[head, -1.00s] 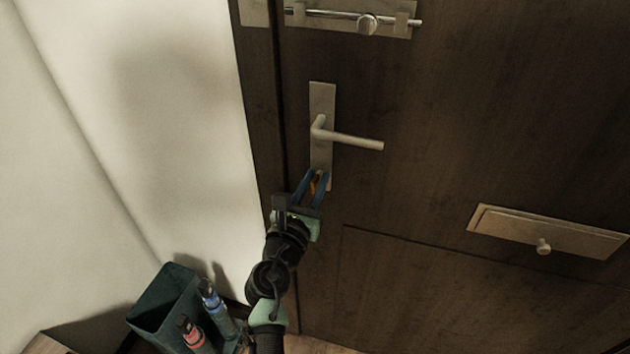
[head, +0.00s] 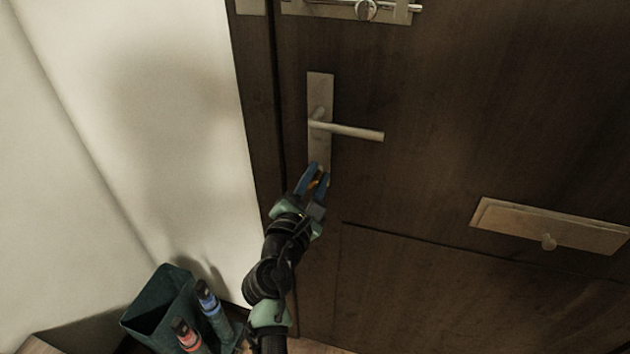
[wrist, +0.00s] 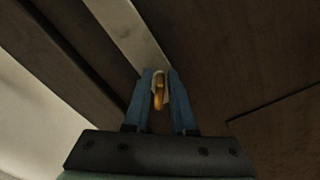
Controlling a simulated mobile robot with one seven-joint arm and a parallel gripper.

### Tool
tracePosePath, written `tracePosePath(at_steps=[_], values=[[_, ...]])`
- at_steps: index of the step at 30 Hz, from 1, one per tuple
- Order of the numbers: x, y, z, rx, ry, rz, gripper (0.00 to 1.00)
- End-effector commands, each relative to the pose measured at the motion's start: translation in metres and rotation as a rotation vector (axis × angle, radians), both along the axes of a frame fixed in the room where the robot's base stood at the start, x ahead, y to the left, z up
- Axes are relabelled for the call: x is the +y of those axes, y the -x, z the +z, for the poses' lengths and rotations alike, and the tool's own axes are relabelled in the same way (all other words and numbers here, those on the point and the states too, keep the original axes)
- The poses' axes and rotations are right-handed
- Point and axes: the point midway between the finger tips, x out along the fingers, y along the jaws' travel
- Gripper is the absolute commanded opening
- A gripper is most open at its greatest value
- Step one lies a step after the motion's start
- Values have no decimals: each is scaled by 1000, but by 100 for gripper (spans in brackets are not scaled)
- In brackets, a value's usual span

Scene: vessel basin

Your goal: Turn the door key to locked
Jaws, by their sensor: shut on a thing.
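The dark wooden door (head: 450,130) carries a metal handle plate (head: 319,92) with a lever handle (head: 350,131) pointing right. My gripper (head: 319,172) is at the lower end of the plate, below the lever. Its blue fingers are shut on the brass-coloured door key (wrist: 159,92), which shows between the fingertips in the wrist view. The fingers hide part of the key, and the keyhole is not clearly visible. In the wrist view the plate (wrist: 130,33) runs up and left from the fingertips, and my gripper is rolled relative to it.
A sliding bolt (head: 365,10) is at the top of the door. A mail flap (head: 550,225) with a knob is at the right. A dark green bin (head: 150,310) and bottles with blue (head: 208,297) and red (head: 185,335) parts stand at lower left by the white wall (head: 170,130).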

Motion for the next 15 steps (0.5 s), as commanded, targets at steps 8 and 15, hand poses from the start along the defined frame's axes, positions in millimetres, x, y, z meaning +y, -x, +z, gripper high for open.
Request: tracePosePath(at_steps=[8,15], values=[[-2,1,-6,-80,-251,0,0],[-3,1,-8,-150,-466,0,0]])
